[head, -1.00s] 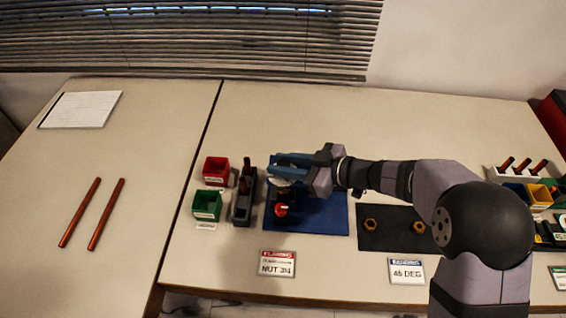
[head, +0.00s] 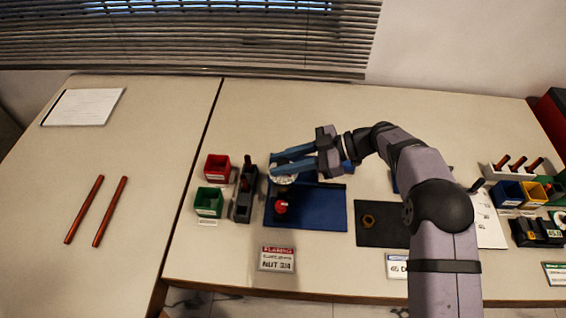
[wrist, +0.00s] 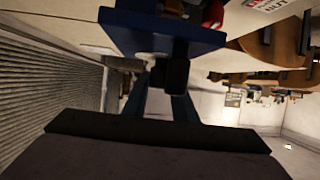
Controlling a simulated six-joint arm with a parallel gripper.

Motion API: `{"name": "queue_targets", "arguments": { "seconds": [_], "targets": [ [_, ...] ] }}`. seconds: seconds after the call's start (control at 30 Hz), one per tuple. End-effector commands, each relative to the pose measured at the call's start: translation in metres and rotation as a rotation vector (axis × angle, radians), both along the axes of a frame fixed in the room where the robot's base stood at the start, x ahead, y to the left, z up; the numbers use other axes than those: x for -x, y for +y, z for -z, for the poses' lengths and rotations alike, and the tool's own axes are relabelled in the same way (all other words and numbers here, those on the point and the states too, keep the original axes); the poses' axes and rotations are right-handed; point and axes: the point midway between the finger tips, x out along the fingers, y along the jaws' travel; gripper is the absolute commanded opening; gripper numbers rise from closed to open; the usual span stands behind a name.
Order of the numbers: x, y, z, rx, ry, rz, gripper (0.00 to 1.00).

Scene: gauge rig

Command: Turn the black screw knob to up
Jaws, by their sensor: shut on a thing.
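The gauge rig stands on a blue mat (head: 325,208), with a pale round dial (head: 284,179) and a red knob (head: 281,207) on a dark body. My gripper (head: 274,163) has its blue fingers reaching left, just behind and above the dial. In the wrist view, a black blocky piece (wrist: 171,74), which looks like the black screw knob, sits between the fingers against a blue surface (wrist: 160,35). My gripper is shut on it. In the head view the fingers hide the knob, so its angle cannot be told.
Red (head: 217,167) and green (head: 208,202) bins and a grey holder (head: 243,194) stand close to the left of the rig. A dark mat (head: 382,224) with a brass nut (head: 368,221) lies to the right. The table behind is clear.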

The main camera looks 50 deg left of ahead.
Motion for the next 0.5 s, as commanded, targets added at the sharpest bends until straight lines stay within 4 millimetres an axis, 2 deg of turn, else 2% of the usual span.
{"name": "queue_targets", "arguments": {
  "seconds": [0.5],
  "targets": [
    [0.0003, 0.0004, 0.0019, -0.001, 0.000, -0.150, 0.03]
  ]
}}
